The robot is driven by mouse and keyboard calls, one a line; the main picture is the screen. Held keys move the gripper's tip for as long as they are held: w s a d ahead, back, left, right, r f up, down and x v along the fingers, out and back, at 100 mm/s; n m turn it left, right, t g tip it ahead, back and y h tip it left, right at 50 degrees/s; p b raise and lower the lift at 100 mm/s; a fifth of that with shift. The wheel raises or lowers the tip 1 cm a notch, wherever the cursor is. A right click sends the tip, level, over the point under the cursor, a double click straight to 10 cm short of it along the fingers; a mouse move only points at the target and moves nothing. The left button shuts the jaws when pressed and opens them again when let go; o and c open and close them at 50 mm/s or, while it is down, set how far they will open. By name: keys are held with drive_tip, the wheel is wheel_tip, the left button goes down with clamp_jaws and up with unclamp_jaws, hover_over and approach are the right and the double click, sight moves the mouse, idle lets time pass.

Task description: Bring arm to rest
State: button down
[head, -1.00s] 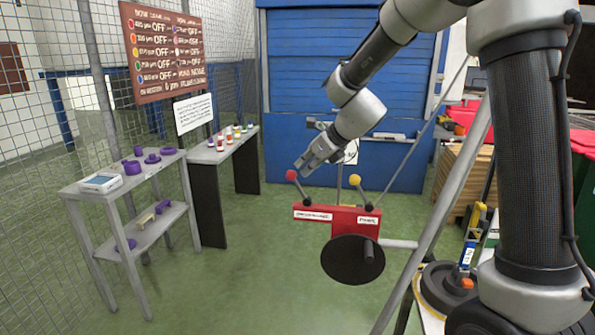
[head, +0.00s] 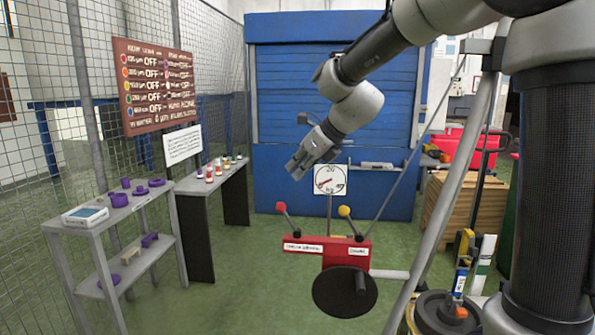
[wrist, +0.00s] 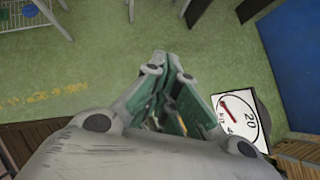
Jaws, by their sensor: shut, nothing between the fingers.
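My gripper (head: 299,165) is raised in the air in the head view, above and behind the red lever box. It is shut and empty. In the wrist view its fingers (wrist: 172,62) are together over green floor. The red lever box (head: 331,251) has a red-knobbed lever (head: 281,207) at the left and a yellow-knobbed lever (head: 345,211) at the right, both tilted to the left. A dark round disc with a handle (head: 338,292) is on its front. My gripper is clear of both levers.
A white dial (head: 329,180) stands behind the box and shows in the wrist view (wrist: 237,117). Grey shelves (head: 92,222) with purple parts stand left, below a brown sign board (head: 157,84). A blue shutter (head: 330,95) is at the back. A slanted metal post (head: 462,175) stands right.

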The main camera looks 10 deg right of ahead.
drive_tip(key=s+d+f+n+g+h, duration=0.1)
drive_tip(key=s+d+f+n+g, duration=0.15)
drive_tip(key=s+n, duration=0.5)
drive_tip(key=s+d+f+n+g+h, duration=0.1)
drive_tip(key=s+d+f+n, duration=0.25)
drive_tip(key=n, duration=0.65)
drive_tip(key=s+d+r+n+t+h, duration=0.1)
drive_tip(key=s+d+n+h, duration=0.3)
drive_tip(key=s+d+n, duration=0.5)
drive_tip(key=s+d+r, duration=0.1)
drive_tip(key=s+d, duration=0.7)
drive_tip(key=s, duration=0.4)
drive_tip(key=shift+r, duration=0.15)
